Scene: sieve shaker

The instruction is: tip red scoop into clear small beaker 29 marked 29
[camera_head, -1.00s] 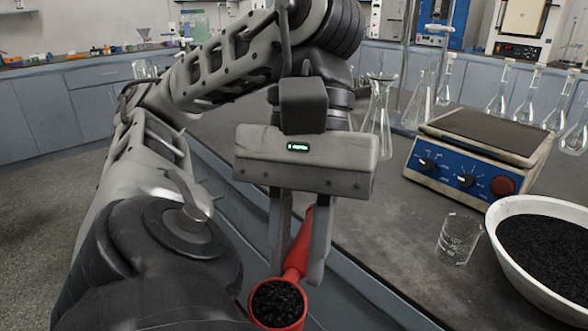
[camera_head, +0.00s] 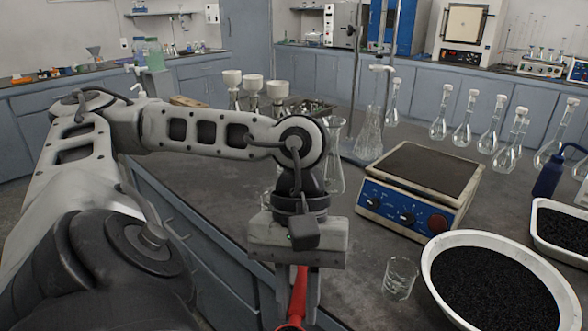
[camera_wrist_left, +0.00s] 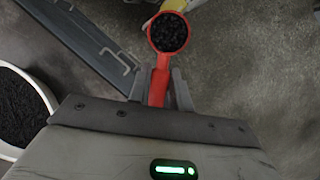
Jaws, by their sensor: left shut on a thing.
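My left gripper (camera_head: 298,308) is shut on the handle of the red scoop (camera_head: 299,290), near the bench's front edge. In the head view the scoop's bowl is mostly cut off by the bottom edge. In the left wrist view the scoop (camera_wrist_left: 161,75) shows whole, its bowl filled with black grains and held out beyond the fingers (camera_wrist_left: 162,88). The clear small beaker (camera_head: 400,278) stands upright on the bench, to the right of the gripper and apart from it. Its marking is too small to read. My right gripper is not in view.
A white bowl (camera_head: 428,268) of black grains stands right of the beaker. Glass flasks (camera_head: 508,140) and a metal stand rise farther back. A second white tray (camera_head: 540,238) of black material is at the right edge.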

